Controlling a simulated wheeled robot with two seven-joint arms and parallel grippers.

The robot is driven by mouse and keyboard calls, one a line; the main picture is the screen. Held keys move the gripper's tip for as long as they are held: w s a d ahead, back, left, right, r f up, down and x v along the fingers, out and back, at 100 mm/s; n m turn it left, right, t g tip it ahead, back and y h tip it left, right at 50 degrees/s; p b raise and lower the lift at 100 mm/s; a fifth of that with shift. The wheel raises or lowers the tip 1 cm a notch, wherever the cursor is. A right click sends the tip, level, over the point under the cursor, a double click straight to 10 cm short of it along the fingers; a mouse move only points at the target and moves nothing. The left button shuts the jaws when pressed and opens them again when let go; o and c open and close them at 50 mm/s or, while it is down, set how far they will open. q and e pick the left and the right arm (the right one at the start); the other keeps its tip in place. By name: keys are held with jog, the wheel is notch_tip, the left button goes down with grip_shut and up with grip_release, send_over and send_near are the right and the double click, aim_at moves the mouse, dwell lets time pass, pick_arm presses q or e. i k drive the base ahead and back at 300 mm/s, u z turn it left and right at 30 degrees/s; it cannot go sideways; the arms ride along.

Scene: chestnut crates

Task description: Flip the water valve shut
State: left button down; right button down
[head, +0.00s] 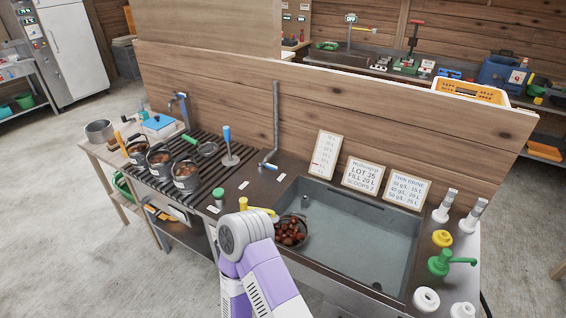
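Neither of my grippers shows. A strainer of chestnuts (291,231) with a yellow handle (262,211) is at the sink's left end, partly behind my arm.
Signs (362,176) lean on the wooden back panel (330,115). A green pump-like fitting (446,262) stands right of the sink.

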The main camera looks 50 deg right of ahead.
aim_at(260, 164)
jog(key=z, duration=0.85)
